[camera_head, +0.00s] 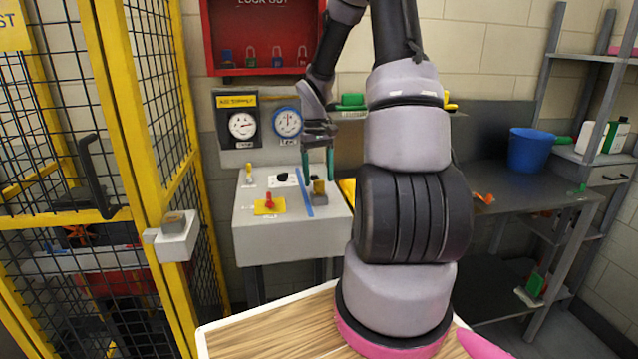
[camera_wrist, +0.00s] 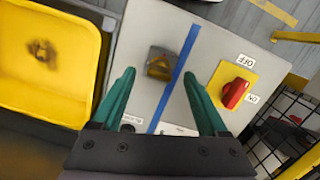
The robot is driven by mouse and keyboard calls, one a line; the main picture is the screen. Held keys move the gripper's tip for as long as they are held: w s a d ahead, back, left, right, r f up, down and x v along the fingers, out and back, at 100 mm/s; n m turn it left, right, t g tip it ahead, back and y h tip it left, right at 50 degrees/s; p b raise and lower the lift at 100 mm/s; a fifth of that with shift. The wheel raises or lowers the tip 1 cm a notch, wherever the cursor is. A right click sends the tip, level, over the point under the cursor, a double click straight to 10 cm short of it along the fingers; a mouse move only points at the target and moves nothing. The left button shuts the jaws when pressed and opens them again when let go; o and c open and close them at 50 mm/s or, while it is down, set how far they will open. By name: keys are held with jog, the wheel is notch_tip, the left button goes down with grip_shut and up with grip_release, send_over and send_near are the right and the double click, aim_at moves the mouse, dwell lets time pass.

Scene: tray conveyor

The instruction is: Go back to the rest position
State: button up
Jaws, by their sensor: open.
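My gripper (camera_head: 318,165) is open and empty, pointing down above the grey control panel (camera_head: 262,239) in the head view. Its two green fingers stand apart in the wrist view (camera_wrist: 164,95). Between and beyond the fingers lie a blue strip (camera_wrist: 177,78) and a dark block with a yellowish top (camera_wrist: 161,64). A red switch knob (camera_wrist: 235,93) on a yellow plate, marked OFF and ON, lies to the right of the fingers. In the head view the red knob (camera_head: 269,200) is at the left of the panel. No object touches the fingers.
A yellow mesh cage (camera_head: 130,100) stands at the left. Two gauges (camera_head: 242,125) and a red lockout box (camera_head: 262,40) are on the wall behind the panel. A dark bench with a blue bucket (camera_head: 530,150) is at the right. A yellow tray (camera_wrist: 60,95) lies beside the panel.

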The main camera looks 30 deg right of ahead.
notch_tip(320, 180, up, 8)
jog(key=shift+w, duration=0.45)
jog(key=s+a+r+m+t+y, duration=0.1)
jog(key=s+a+r+t, duration=0.3)
jog(key=s+r, duration=0.5)
jog(key=s+a+r+m+t+y, duration=0.1)
jog(key=s+a+r+m+t, duration=0.2)
jog(key=s+a+r, duration=0.6)
jog(key=s+r+t, duration=0.1)
jog(key=s, duration=0.2)
jog(key=shift+a+r, duration=0.15)
jog(key=shift+r, duration=0.15)
